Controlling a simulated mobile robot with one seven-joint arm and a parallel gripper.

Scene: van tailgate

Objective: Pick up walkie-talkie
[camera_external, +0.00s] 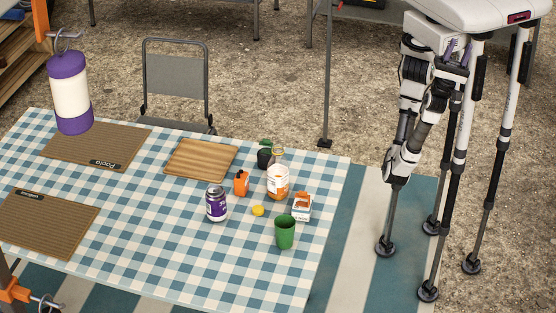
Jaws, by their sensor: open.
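A small upright orange object with a dark top (241,184) stands on the checked table. It looks most like the walkie-talkie, but it is too small to be sure. It stands between a purple can and a bottle, just right of a wooden board. My arm hangs folded at the upper right, beyond the table's right edge. My gripper (458,49), with purple fingers, seems to be at the raised end of the folded arm, close under my white body. It is open, empty and far from the orange object.
The table (150,245) also holds a purple can (216,204), a bottle (278,184), a green cup (285,233), a small carton (302,207), a yellow item (258,211), a dark pot (264,158) and a wooden board (201,160). A lantern (70,95) hangs at left.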

